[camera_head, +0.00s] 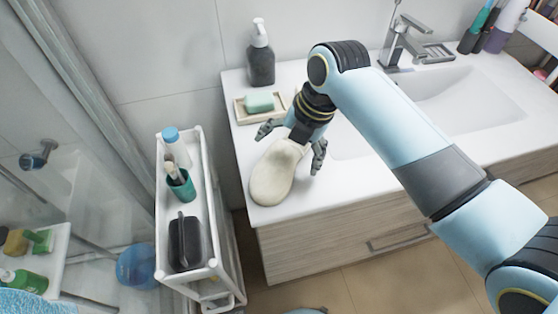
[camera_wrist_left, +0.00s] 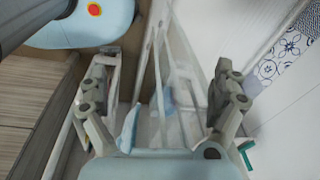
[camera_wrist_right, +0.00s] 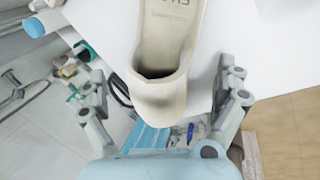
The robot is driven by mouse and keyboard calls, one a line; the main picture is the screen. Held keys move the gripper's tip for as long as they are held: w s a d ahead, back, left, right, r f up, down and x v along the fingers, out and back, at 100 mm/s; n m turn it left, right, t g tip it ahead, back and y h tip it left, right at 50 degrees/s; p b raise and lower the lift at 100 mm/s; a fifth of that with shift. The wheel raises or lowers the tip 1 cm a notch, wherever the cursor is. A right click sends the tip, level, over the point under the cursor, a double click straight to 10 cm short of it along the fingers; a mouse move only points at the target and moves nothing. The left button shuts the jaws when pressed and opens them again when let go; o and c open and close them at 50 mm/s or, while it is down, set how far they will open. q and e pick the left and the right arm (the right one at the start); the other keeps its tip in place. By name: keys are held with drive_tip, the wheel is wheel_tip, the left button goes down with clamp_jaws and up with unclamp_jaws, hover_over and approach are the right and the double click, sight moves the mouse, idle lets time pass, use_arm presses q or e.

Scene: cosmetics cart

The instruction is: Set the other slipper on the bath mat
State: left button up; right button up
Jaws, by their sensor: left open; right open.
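A cream slipper (camera_head: 272,176) lies on the white counter near its left front corner.
A soap dish (camera_head: 281,106) and dark pump bottle (camera_head: 260,60) stand behind the slipper. The sink (camera_head: 450,100) is right. A narrow white cart (camera_head: 205,215) with a teal cup (camera_head: 181,188) and black case (camera_head: 184,243) stands left of the counter.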

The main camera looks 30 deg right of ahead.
drive_tip(key=shift+x, duration=0.9)
drive_tip(key=c, duration=1.4)
drive_tip(key=shift+r, duration=0.1)
